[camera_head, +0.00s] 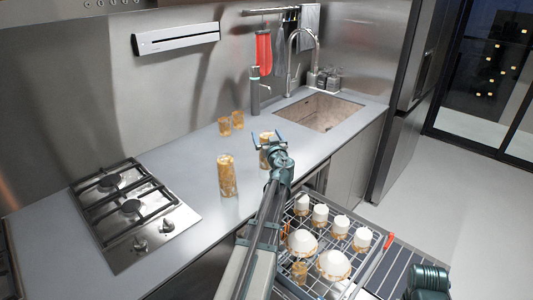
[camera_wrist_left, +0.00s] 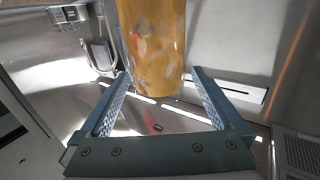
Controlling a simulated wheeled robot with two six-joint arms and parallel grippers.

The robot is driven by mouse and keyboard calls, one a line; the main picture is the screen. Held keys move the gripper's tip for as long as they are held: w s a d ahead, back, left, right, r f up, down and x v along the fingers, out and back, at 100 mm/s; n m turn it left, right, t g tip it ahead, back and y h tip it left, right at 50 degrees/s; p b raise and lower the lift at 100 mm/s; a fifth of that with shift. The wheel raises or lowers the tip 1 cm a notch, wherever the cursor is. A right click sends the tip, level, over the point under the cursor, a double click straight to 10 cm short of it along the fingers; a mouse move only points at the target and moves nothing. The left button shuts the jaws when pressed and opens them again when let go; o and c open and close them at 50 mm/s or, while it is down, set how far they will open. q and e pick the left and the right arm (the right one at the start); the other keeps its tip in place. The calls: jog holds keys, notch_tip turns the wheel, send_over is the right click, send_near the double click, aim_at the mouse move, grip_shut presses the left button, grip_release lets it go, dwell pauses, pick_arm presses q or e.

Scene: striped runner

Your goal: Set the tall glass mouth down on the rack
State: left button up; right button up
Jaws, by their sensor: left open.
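A tall amber-patterned glass (camera_head: 227,178) stands on the grey counter between the hob and my left arm. A second amber glass (camera_head: 264,158) stands farther back, partly hidden by my left gripper (camera_head: 267,140). In the left wrist view, an amber glass (camera_wrist_left: 152,45) shows in front of and between the spread fingers of my left gripper (camera_wrist_left: 160,75), with a gap on each side. I cannot tell for sure which glass this is. The pulled-out wire rack (camera_head: 322,243) holds several white-and-amber cups, two bowls and a small amber glass. My right gripper's fingers do not show.
Two small amber glasses (camera_head: 231,122) stand near the back wall. A gas hob (camera_head: 130,210) fills the counter's left part; a sink (camera_head: 320,112) with a tap is at the far end. A red-handled utensil (camera_head: 376,258) lies at the rack's right side.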

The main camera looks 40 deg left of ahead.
pick_arm(q)
grip_shut()
dwell(0.5)
jog(key=shift+r+p, duration=0.85)
jog(key=shift+d+r+p, duration=0.2)
jog(key=shift+r+p, duration=0.35)
jog(key=shift+p, duration=0.05)
jog(key=shift+d+r+p, duration=0.2)
jog(key=shift+r+p, duration=0.35)
jog(key=d+r+p, duration=0.1)
jog(key=d, duration=1.4)
jog(key=shift+s, duration=0.3)
jog(key=shift+d, duration=0.1)
